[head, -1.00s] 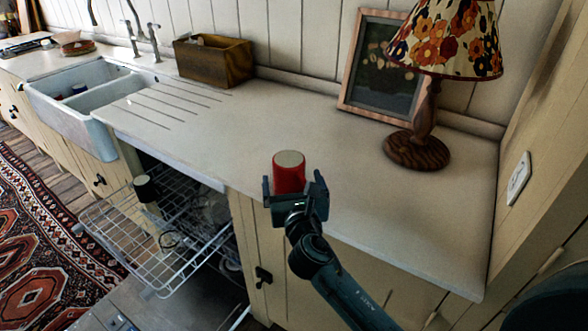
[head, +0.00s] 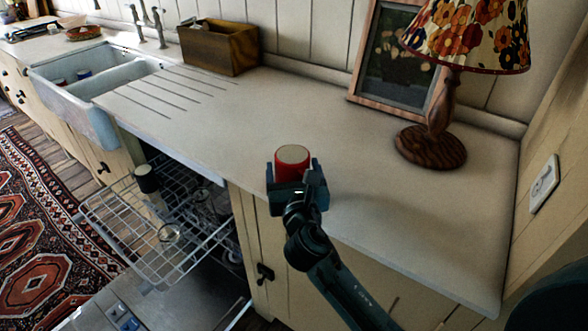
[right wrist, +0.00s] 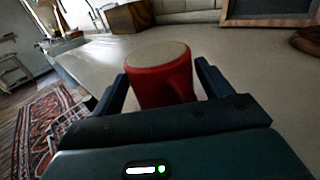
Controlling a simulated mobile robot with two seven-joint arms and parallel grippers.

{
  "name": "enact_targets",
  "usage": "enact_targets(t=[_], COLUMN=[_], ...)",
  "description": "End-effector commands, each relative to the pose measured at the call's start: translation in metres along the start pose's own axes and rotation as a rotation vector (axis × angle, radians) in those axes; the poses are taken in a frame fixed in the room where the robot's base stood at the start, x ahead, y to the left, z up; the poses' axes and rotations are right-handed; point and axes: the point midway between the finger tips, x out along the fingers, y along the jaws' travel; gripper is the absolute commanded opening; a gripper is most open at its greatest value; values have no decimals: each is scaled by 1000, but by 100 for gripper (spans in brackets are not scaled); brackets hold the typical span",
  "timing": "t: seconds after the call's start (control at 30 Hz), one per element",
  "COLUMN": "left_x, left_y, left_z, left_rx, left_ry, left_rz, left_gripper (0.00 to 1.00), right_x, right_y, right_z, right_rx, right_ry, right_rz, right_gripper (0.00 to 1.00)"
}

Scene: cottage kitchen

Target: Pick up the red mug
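The red mug (head: 292,164) stands upright near the front edge of the countertop, with a pale, flat-looking top. My right gripper (head: 297,180) is at the mug from the front, with a finger on each side, and hides its lower part. In the right wrist view the mug (right wrist: 161,78) sits between the two spread fingers of the right gripper (right wrist: 163,85). A gap shows between the mug and the right-hand finger; the left-hand finger is very near the mug, and contact there cannot be told. My left gripper is not in view.
The countertop (head: 400,220) is clear around the mug. A lamp (head: 432,147) and a picture frame (head: 362,70) stand behind right. A wooden box (head: 219,48) is at the back left, beside the sink (head: 75,102). An open dishwasher rack (head: 150,235) juts out below left.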

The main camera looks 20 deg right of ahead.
Motion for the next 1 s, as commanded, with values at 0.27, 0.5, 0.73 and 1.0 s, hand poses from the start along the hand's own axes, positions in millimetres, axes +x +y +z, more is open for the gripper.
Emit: enact_targets(t=[0.27, 0.5, 0.73, 1.0], left_x=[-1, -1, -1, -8], left_y=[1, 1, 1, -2], left_z=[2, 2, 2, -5], left_rx=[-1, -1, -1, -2], left_ry=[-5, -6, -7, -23], left_rz=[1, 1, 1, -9], left_gripper=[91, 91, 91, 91], right_x=[0, 0, 0, 1], right_y=[0, 0, 0, -2], right_z=[0, 2, 4, 50], right_rx=[0, 0, 0, 2], right_ry=[0, -4, -4, -10], right_rz=[0, 0, 0, 0], right_gripper=[55, 37, 37, 37])
